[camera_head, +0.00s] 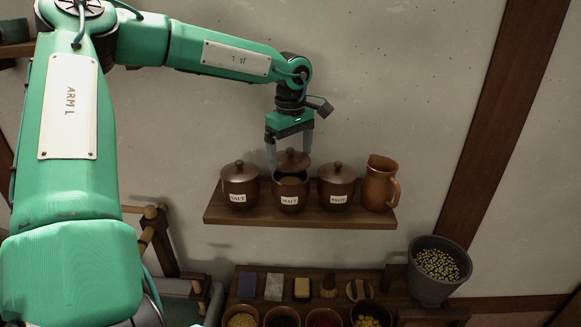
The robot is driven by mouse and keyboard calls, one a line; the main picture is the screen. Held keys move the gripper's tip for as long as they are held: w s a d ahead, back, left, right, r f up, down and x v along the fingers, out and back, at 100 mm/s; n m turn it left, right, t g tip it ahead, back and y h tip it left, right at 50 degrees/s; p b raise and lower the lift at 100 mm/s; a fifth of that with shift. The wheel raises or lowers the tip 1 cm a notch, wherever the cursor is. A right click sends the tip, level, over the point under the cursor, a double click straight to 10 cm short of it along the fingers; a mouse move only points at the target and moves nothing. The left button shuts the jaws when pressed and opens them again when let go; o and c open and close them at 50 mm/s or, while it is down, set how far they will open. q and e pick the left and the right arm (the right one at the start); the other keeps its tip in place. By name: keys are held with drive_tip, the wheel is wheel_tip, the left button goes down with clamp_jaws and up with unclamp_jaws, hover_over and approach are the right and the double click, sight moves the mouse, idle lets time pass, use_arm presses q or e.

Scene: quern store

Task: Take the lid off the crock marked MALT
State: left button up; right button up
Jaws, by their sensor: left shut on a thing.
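The crock marked MALT (290,193) is brown and stands upright in the middle of three crocks on the wall shelf. Its mouth is uncovered and shows a brown filling. Its lid (292,162) is raised a little above the mouth and looks slightly back from it. My left gripper (290,158) points down from above and is shut on the lid, with a finger to each side. My right gripper is not in view.
A lidded crock marked SALT (240,188) stands close on the left. Another lidded crock (337,188) and a brown jug (379,184) stand close on the right. The wooden shelf (300,217) has little free room.

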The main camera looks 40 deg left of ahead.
sight(290, 149)
use_arm(q)
wheel_tip(290, 149, up, 16)
drive_tip(key=b, duration=0.4)
